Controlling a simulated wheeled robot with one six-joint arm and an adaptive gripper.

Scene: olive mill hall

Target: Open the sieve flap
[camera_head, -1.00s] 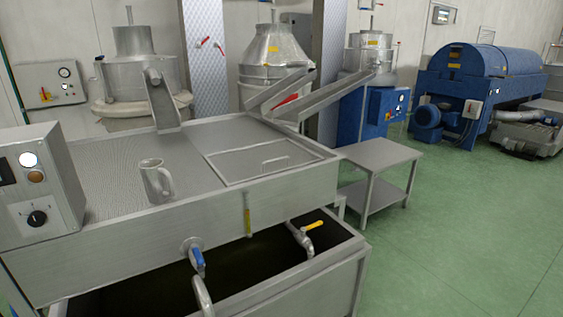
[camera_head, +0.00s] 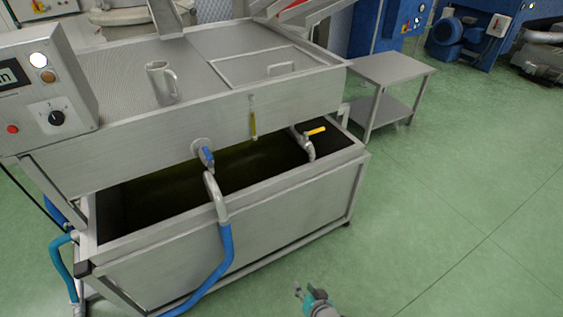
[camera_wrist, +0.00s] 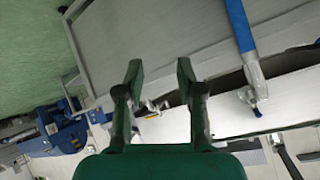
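My gripper (camera_head: 308,296) shows at the bottom of the head view, low over the floor in front of the tank and well away from the flap. In the wrist view my gripper (camera_wrist: 160,75) has its two dark green fingers spread apart with nothing between them. The flap cannot be made out in the wrist view.
A metal jug (camera_head: 162,84) stands on the sieve top left of the flap. A control box (camera_head: 45,88) is at far left. Below are an open tank (camera_head: 280,205), a blue-handled valve (camera_head: 207,155) and a blue hose (camera_head: 222,255). A side table (camera_head: 392,68) stands right; floor there is clear.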

